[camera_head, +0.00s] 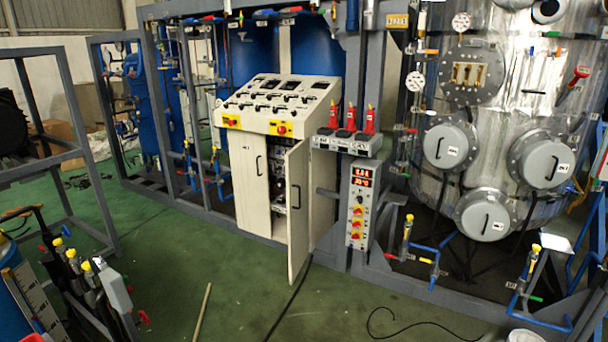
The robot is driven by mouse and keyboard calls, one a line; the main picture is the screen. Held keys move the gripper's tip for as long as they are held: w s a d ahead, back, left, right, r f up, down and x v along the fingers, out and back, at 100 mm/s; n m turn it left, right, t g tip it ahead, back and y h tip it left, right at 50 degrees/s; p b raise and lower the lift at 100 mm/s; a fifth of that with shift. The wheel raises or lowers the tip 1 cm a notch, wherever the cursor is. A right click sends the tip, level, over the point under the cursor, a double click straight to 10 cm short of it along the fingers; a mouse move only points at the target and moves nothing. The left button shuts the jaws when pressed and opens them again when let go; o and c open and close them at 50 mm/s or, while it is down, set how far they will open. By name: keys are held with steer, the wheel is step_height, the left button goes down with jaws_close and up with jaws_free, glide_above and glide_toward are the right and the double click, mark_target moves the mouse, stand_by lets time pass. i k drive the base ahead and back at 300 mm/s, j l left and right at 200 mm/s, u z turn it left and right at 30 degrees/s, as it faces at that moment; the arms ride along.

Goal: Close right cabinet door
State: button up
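The control cabinet (240,197) is a cream-coloured unit with a sloped panel of switches and gauges on top. The left door (252,190) looks shut and has a dark vertical handle. Between the doors, part of the dark interior (279,180) with components shows. My gripper is not in view.
A grey frame with a display box (361,205) stands right of the cabinet. A silver vessel (490,110) is at the right. Tools and a grey frame stand at the left. Green floor (240,300) in front is mostly open, with a cable (290,300) and a stick (202,312).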

mark_target(298, 158)
steer(key=i+l, duration=0.15)
steer(key=i, duration=0.25)
steer(key=i+l, duration=0.1)
steer(key=i, duration=0.25)
steer(key=i+l, duration=0.15)
steer(key=i, duration=0.25)
steer(key=i+j, duration=0.8)
steer(key=j, duration=0.2)
steer(key=i+l+u, duration=0.1)
steer(key=i+u, duration=0.35)
steer(key=i+l+u, duration=0.3)
steer(key=i+u, duration=0.15)
steer(key=i+l+u, duration=0.45)
steer(key=i, duration=0.1)
